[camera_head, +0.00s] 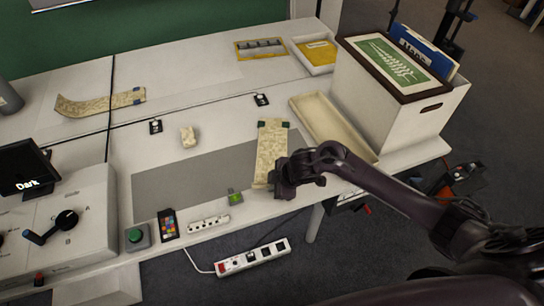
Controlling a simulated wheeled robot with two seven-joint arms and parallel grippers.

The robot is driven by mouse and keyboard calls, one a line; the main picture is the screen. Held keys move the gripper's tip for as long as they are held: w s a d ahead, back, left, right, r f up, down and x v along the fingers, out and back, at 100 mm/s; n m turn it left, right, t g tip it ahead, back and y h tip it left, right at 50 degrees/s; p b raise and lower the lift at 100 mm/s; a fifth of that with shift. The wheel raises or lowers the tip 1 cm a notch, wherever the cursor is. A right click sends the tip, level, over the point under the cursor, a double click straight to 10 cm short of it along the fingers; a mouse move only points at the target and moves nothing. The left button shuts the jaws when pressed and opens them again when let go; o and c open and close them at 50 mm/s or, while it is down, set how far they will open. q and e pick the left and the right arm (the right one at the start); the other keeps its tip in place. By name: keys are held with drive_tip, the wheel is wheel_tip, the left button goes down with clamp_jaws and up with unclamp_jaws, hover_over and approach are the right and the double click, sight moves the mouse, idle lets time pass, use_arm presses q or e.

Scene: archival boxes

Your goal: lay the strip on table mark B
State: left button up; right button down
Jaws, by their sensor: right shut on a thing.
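A cream, mottled strip (271,143) with dark green corners at its far end lies lengthwise away from me, right of the grey mat (203,178). My right gripper (276,184) is shut on its near end and hides part of it. I cannot tell whether the strip touches the table. A second, similar strip (92,105) with a curled left end lies at the far left. Two small black markers (155,127) and (261,100) are on the white table (218,98); their letters are too small to read, so I cannot tell which is B. My left gripper is not in view.
A long cream tray (332,128) and a white archival box (396,105) with folders stand at the right. A beige block (188,137) sits behind the mat. A control box (62,232) with a knob stands at the left. The table's middle is mostly clear.

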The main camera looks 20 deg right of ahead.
drive_tip(key=shift+r, duration=0.1)
wheel_tip(320, 180, up, 28)
drive_tip(key=p, duration=0.5)
drive_tip(key=s+d+f+m+h+b, duration=0.2)
drive_tip(key=s+m+b, duration=0.2)
drive_tip(key=s, duration=0.4)
drive_tip(key=shift+s+d+f+t+b, duration=0.3)
drive_tip(key=shift+s+f+t+b, duration=0.1)
drive_tip(key=shift+b, duration=0.05)
